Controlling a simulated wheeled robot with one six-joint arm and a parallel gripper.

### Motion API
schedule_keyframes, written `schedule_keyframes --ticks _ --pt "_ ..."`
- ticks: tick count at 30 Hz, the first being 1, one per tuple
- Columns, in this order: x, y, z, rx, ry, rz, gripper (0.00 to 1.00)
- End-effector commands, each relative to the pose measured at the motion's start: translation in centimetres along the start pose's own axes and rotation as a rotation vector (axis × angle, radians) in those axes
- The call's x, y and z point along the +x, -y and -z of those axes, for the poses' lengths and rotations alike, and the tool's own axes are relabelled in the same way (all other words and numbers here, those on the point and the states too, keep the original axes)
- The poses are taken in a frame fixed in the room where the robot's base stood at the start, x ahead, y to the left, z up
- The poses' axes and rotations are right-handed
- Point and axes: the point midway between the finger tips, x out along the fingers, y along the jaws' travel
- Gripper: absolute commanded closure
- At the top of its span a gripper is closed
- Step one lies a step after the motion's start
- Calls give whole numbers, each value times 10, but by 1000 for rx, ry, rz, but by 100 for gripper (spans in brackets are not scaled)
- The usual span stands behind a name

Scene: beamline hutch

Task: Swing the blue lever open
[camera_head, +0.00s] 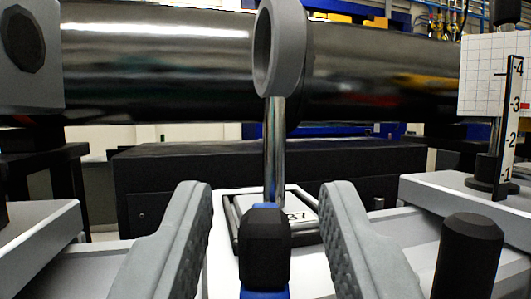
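The blue lever (265,294) shows low in the middle of the view. A black faceted block (265,248) sits over it, with blue edges showing above and below. My gripper (266,195) is open, with one grey ribbed finger on each side of the lever and black block. Clear gaps show on both sides, and neither finger appears to touch them. The lower end of the lever is cut off by the picture edge.
Behind the lever stand a metal post with a grey ring (280,50) and a framed label plate (302,214). A large dark pipe (160,62) crosses behind. A black knob (468,255) stands at right, near a scale post (506,125) and white grid card (485,75).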

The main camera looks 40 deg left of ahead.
Motion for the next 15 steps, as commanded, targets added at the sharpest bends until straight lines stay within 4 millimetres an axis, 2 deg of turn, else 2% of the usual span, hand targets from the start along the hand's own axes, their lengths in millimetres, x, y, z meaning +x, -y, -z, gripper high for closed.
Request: schedule_keyframes --ticks 5,13,14,15 --pt "10 0 0 0 -1 1 64" --pt "12 0 0 0 0 0 64" --pt "12 0 0 0 0 0 66" --pt "12 0 0 0 0 0 73"
